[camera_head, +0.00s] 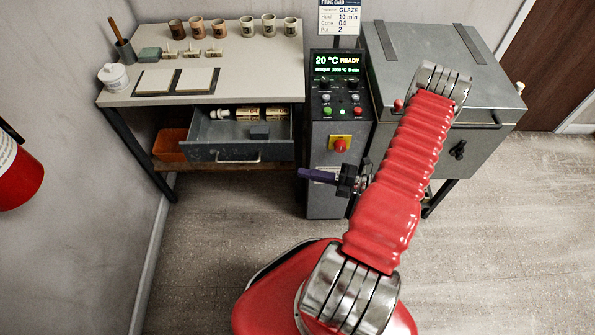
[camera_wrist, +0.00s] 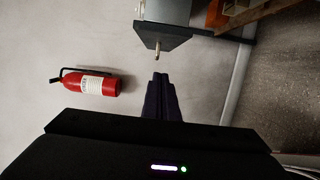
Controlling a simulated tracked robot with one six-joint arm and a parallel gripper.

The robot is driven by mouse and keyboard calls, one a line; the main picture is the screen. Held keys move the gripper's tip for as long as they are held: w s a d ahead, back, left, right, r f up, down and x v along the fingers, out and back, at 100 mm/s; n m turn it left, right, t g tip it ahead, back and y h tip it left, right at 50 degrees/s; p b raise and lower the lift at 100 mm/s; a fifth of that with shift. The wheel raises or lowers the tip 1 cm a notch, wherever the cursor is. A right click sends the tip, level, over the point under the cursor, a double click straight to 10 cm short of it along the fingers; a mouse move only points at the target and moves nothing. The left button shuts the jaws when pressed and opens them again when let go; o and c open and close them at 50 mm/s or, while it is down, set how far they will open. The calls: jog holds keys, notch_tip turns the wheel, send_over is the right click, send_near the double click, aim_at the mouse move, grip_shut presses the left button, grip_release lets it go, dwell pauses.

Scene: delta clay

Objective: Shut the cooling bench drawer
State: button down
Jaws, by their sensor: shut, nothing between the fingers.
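The cooling bench drawer (camera_head: 222,153) is pulled open below the bench top, with a grey front and a light bar handle (camera_head: 238,158). Rolls with printed labels and a small dark block lie inside it. In the wrist view the drawer front (camera_wrist: 172,38) is a dark panel near the top, its handle (camera_wrist: 157,46) sticking out toward my fingers. My gripper (camera_head: 303,173) is shut and empty, its purple fingers pointing left, to the right of the drawer front. In the wrist view my gripper (camera_wrist: 160,76) appears just below the handle, with a gap between them.
The cooling bench (camera_head: 240,65) holds cups, stamps and tiles. The control cabinet (camera_head: 325,200) stands close behind my gripper, with the kiln (camera_head: 440,60) to its right. An orange bin (camera_head: 170,145) sits on the lower shelf. A fire extinguisher (camera_wrist: 92,84) hangs on the left wall.

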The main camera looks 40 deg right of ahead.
jog(key=shift+s+d, duration=0.35)
jog(key=shift+s, duration=0.1)
jog(key=shift+r, duration=0.1)
jog(key=a+r+n+g+h, duration=0.1)
jog(key=a+r+n+g, duration=0.6)
jog(key=r+n, duration=0.4)
jog(key=a+r+n+g+h, duration=0.1)
jog(key=a+r+n+g, duration=0.65)
jog(key=n, duration=0.55)
jog(key=s+a+r+n+t+h, duration=0.3)
jog(key=r+n+h, duration=0.1)
jog(key=r+n, duration=0.5)
jog(key=s+a+r+n+t+h, duration=0.3)
jog(key=r+n, duration=0.6)
jog(key=n, duration=0.4)
jog(key=shift+s+a+r+h, duration=0.4)
jog(key=shift+s+h, duration=0.3)
jog(key=shift+h, duration=0.6)
